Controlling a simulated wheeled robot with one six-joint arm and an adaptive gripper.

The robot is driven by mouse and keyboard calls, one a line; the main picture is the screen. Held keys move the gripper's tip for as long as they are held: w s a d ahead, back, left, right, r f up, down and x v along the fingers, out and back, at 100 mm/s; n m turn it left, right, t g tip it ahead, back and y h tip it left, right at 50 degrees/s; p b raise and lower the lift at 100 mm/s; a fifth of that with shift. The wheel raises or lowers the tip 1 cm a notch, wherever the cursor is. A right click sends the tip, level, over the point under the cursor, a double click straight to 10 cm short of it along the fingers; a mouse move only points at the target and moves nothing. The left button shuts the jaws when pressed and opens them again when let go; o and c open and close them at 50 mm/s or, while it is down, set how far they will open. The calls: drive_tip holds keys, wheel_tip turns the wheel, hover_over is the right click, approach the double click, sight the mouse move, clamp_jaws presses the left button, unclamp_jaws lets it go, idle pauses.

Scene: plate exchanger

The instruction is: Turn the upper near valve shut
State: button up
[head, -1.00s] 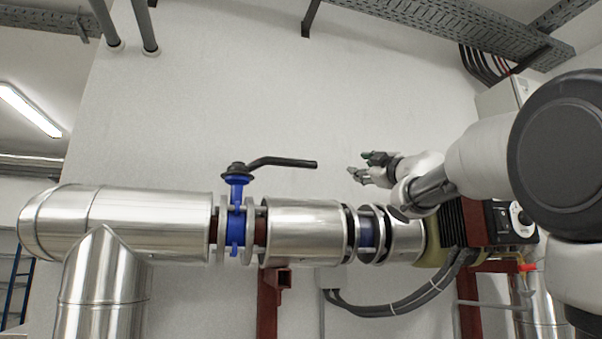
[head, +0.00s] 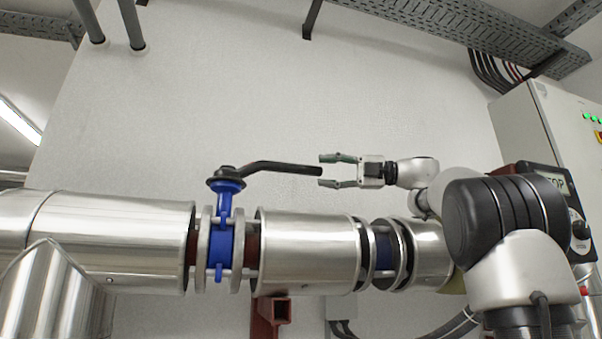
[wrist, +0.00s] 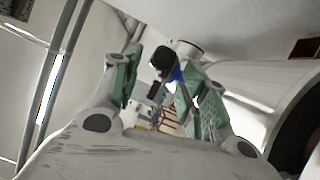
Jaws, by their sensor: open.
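The blue valve (head: 221,235) sits between flanges on the large silver pipe. Its black lever handle (head: 283,167) points right along the pipe from the black hub on top. My gripper (head: 323,171) is open, with one finger above and one below the level of the lever's right end in the head view. The lever tip is at the mouth of the gripper; I cannot tell whether they touch. In the wrist view, the dark round end of the lever (wrist: 163,59) and some blue of the valve (wrist: 177,75) show between the two green-padded fingers.
The silver insulated pipe (head: 308,245) runs across below my gripper. A grey control cabinet (head: 540,110) stands at the right. A cable tray (head: 450,25) hangs overhead. The white wall behind the lever is bare.

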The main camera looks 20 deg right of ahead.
sight(302, 170)
drive_tip(key=x, duration=0.7)
clamp_jaws()
